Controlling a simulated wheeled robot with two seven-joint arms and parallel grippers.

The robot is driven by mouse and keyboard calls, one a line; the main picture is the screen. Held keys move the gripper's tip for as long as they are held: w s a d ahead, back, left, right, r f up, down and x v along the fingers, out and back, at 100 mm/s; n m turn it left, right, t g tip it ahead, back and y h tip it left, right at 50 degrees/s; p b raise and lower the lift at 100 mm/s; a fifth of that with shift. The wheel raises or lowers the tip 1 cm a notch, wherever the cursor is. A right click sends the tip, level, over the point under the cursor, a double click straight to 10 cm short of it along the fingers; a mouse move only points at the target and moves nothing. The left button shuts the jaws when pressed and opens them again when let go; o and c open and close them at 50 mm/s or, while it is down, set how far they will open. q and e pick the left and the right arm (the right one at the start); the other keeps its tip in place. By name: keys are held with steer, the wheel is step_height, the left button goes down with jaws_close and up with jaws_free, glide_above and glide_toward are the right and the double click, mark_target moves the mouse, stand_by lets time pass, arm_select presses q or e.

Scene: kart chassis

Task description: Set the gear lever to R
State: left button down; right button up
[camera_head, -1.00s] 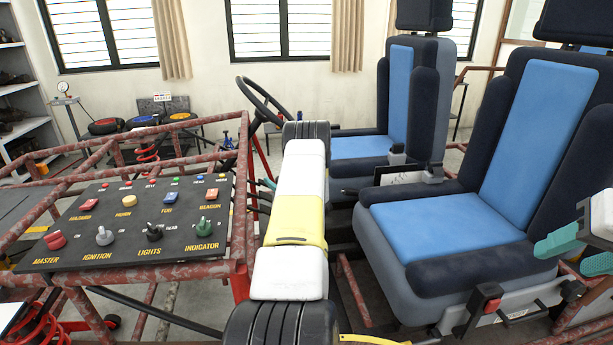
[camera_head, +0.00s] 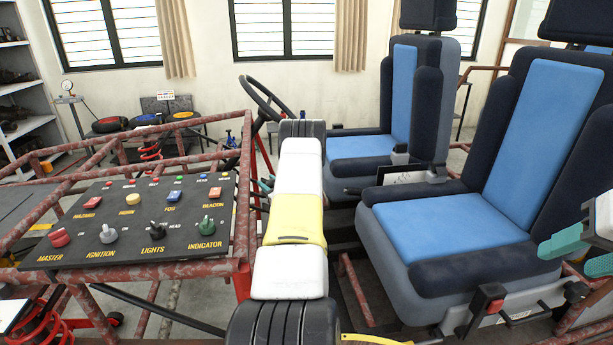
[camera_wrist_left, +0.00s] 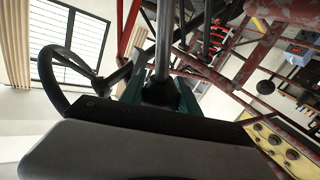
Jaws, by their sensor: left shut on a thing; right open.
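In the left wrist view, a grey metal shaft, which looks like the gear lever (camera_wrist_left: 163,45), stands between the green fingers of my left gripper (camera_wrist_left: 162,92). The gripper is shut on it. The lever's foot and any gate letters such as R are hidden, so its position cannot be read. In the head view only a bit of green of my left gripper (camera_head: 267,184) shows beside my white and yellow left arm, which hides the rest. My right gripper (camera_head: 578,254) is open and empty at the right edge, by the near seat.
A black switch panel (camera_head: 135,240) with knobs and buttons sits left of my arm on the rusty red tube frame (camera_head: 243,205). The steering wheel (camera_head: 262,98) is beyond. Two blue seats, near (camera_head: 450,235) and far (camera_head: 362,146), stand to the right.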

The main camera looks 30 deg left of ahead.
arm_select(q)
steer(key=shift+s+f, duration=0.1)
steer(key=shift+f, duration=0.05)
steer(key=c, duration=0.9)
jaws_free()
steer(key=shift+s+d, duration=0.1)
steer(key=shift+d, duration=0.4)
steer(key=v, duration=0.6)
steer(key=shift+s+d, duration=0.25)
steer(key=shift+d, duration=0.05)
